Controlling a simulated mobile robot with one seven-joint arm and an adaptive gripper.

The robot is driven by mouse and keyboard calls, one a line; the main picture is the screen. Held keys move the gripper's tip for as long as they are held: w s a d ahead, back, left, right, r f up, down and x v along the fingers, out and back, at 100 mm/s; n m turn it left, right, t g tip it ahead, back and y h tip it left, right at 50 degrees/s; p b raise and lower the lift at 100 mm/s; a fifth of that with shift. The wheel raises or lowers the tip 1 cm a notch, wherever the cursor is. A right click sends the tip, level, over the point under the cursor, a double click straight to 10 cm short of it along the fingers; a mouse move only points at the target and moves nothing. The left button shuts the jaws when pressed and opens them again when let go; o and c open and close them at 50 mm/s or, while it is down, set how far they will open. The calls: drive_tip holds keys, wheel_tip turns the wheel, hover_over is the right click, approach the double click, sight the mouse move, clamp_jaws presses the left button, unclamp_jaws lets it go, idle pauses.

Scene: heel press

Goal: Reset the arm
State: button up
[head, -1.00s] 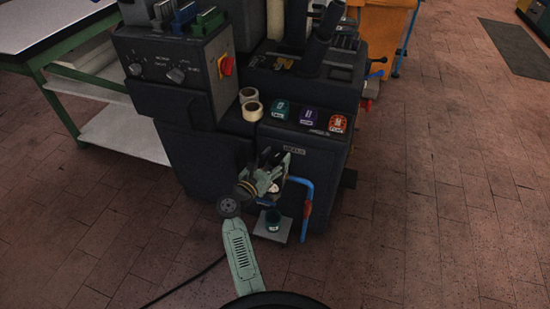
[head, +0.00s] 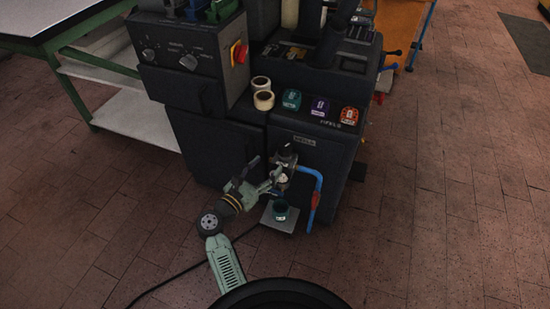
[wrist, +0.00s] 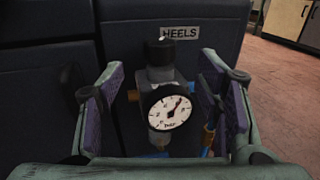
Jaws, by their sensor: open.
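A pressure regulator with a black knob (head: 287,152) and a round white dial gauge stands out from the front of the dark machine, under the "HEELS" label. The wrist view shows the gauge (wrist: 170,112) facing me, with a dark needle, and the black knob (wrist: 159,53) above it. My gripper (head: 268,179) is just left of the regulator in the head view. In the wrist view my gripper (wrist: 168,100) is open, with one purple-padded finger on each side of the regulator. I see nothing held, and gaps show between the pads and the regulator.
A blue pipe with a red handle (head: 313,197) runs down right of the regulator. A dark green cup (head: 280,210) sits on a small plate below it. Tape rolls (head: 263,99) and coloured tins (head: 320,106) stand on the machine's ledge. Floor at right is clear.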

drive_tip(key=shift+v, duration=0.75)
